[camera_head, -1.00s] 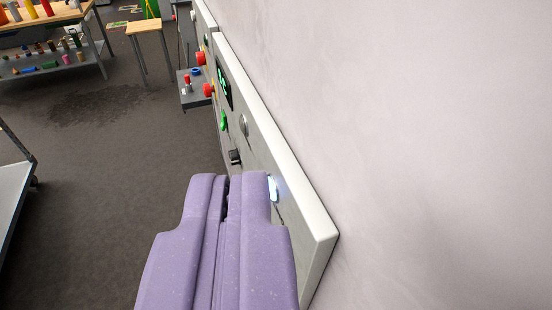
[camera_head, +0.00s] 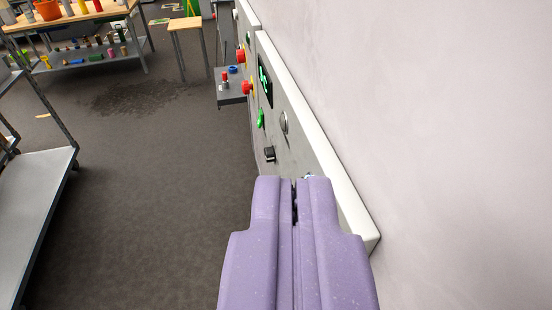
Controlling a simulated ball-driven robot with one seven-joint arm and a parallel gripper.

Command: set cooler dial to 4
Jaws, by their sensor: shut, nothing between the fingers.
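A grey control panel (camera_head: 318,152) with a white edge is fixed along the wall on the right and is seen steeply from the side. It carries a dark knob (camera_head: 269,154), a round grey knob (camera_head: 283,122), a green lit part (camera_head: 261,118) and a dark display with green marks (camera_head: 264,80). I cannot read any numbers or tell which knob is the cooler dial. My purple gripper (camera_head: 294,181) is shut and empty. Its tips appear just below the dark knob in the picture, with a visible gap. The gripper hides the panel's lower near part, including most of a bluish-white light.
Red buttons (camera_head: 247,87) stick out farther along the panels. A small grey shelf (camera_head: 231,98) juts out beyond. A metal cart (camera_head: 46,180) stands at left, and a workbench (camera_head: 75,22) and stool (camera_head: 186,24) stand at the back. The floor between is clear.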

